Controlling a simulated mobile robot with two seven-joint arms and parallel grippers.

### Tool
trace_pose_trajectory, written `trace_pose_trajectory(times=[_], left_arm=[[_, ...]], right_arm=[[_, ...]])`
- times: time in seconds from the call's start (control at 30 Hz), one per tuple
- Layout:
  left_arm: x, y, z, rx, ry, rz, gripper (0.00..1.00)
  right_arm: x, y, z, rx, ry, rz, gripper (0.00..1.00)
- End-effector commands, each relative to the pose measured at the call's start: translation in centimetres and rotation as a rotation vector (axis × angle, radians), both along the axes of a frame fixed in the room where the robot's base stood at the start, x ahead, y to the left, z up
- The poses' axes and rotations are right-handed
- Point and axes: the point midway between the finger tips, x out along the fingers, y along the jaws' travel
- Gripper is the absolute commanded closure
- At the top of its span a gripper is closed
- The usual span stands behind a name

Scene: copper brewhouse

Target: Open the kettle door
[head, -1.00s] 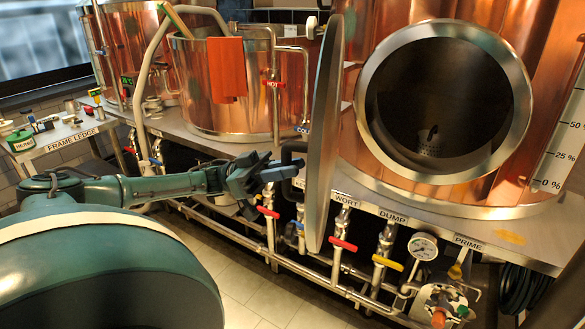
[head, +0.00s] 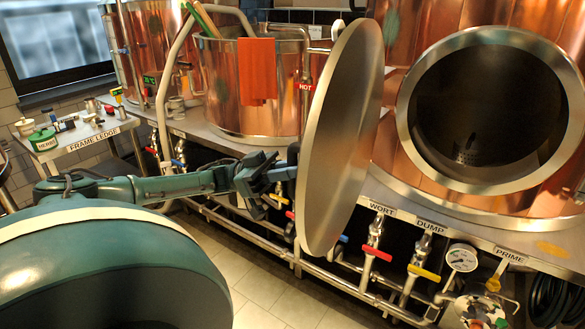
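The kettle door (head: 340,140) is a round steel disc standing swung out to the left of the kettle's round opening (head: 490,108). Its inner face shows at a slant, and the dark inside of the copper kettle (head: 405,100) is exposed. My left gripper (head: 283,180) is at the door's outer side, by its left edge. Its fingertips lie close to or behind that edge, so I cannot tell whether they touch or grip anything. The door's outer handle is hidden. My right gripper is out of view.
Pipes with coloured valve levers (head: 377,250) and a gauge (head: 461,257) run below the kettle front. A smaller copper vessel with an orange cloth (head: 257,72) stands behind the door. The frame ledge (head: 90,138) holds small items at left. Tiled floor (head: 265,290) shows below.

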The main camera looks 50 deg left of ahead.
Motion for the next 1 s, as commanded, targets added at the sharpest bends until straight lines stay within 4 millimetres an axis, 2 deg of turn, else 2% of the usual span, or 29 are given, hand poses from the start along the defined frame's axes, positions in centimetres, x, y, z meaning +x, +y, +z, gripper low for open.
trace_pose_trajectory(times=[0.5,0.53,0.7,0.8,1.0], left_arm=[[0.04,0.02,-0.07,0.000,0.002,0.000,1.00],[0.04,0.02,-0.07,0.000,0.002,0.000,0.81],[0.04,0.02,-0.04,0.000,0.002,0.001,0.67],[0.05,0.02,-0.03,0.000,0.002,0.001,0.60],[0.05,0.04,-0.02,0.000,0.000,0.000,0.60]], right_arm=[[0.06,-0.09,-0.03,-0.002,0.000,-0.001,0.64],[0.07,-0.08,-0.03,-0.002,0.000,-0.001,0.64],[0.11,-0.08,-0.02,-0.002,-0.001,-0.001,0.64],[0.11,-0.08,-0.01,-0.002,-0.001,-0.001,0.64],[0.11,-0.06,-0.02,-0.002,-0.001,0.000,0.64]])
